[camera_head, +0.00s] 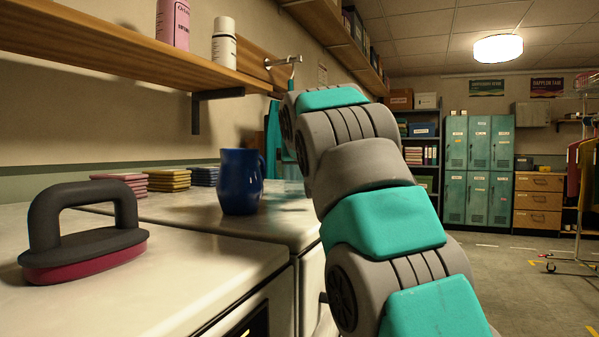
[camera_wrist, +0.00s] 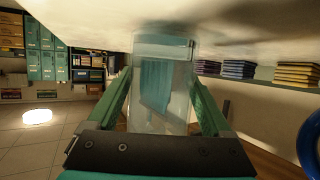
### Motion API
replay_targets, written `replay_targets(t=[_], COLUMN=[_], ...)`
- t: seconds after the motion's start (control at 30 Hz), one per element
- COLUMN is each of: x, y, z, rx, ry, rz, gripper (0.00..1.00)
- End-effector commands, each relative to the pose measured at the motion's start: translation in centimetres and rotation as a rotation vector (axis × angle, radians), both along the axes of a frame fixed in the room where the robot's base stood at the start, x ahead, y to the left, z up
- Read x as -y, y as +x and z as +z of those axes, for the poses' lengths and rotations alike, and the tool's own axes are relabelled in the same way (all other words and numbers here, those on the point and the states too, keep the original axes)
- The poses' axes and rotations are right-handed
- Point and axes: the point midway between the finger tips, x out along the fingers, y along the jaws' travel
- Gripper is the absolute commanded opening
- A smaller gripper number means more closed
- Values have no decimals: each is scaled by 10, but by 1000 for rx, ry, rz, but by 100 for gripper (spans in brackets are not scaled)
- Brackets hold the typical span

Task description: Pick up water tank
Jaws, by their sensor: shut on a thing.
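The water tank (camera_wrist: 162,95) is a clear, see-through container in the middle of the wrist view, which is upside down. My gripper (camera_wrist: 160,80) is shut on it, with one green finger along each side. The tank's base end is near the pale worktop surface at the top of that view; I cannot tell whether they touch. In the head view my arm hides the gripper, and the tank does not show.
A dark-handled iron with a red base (camera_head: 85,245) and a blue mug (camera_head: 241,182) stand on the white machine tops (camera_head: 190,270). Folded cloth stacks (camera_head: 168,180) lie behind. A wooden shelf (camera_head: 120,50) with bottles overhangs. Open floor (camera_head: 525,285) lies right.

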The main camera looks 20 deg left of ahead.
Motion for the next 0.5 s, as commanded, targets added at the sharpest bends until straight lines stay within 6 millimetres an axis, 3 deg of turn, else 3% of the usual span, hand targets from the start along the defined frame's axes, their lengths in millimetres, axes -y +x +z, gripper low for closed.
replay_targets(t=[0.37, 0.5], x=[-1, -1], y=[1, 0], z=[13, 28], rx=[0, 3], ry=[0, 2], rz=[1, 1], gripper=[7, 7])
